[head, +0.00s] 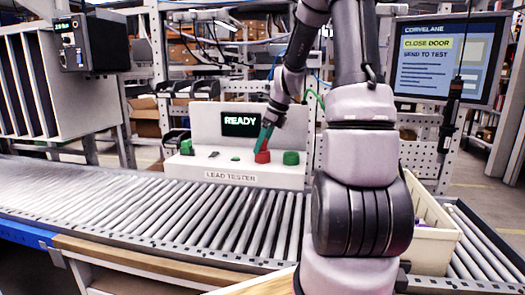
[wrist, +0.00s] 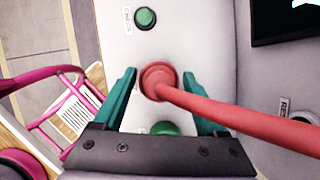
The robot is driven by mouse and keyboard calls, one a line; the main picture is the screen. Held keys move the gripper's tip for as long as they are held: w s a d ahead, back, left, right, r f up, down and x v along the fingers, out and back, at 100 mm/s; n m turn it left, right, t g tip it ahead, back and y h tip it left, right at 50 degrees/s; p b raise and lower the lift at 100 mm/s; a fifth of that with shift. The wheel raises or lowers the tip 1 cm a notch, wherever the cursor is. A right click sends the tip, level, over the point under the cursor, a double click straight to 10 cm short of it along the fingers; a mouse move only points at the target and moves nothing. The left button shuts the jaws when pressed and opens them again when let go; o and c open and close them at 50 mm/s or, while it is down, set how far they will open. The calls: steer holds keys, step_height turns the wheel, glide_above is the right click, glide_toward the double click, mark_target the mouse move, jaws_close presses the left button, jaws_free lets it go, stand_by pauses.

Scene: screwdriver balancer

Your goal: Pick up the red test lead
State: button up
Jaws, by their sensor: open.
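The red test lead (wrist: 157,80) has a round red end on the pale face of the lead tester (head: 208,170). Its thick red shaft or cable runs off to the right in the wrist view. My gripper (wrist: 159,73) has two teal fingers, open, one on each side of the red end, with gaps showing. In the head view my gripper (head: 264,147) reaches down over the red lead (head: 262,157), partly covering it. I cannot tell how far the fingertips are from the tester's face.
A green button (wrist: 145,18) and a green knob (wrist: 165,128) flank the red end. The tester's screen (head: 240,124) reads READY. A roller conveyor (head: 170,215) runs in front. A cream bin (head: 432,240) stands right, below a hanging screwdriver (head: 451,115). A monitor (head: 447,60) says CLOSE DOOR.

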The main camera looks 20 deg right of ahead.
jaws_close()
step_height(320, 180, up, 10)
steer(key=shift+r, duration=0.1)
stand_by(0.5)
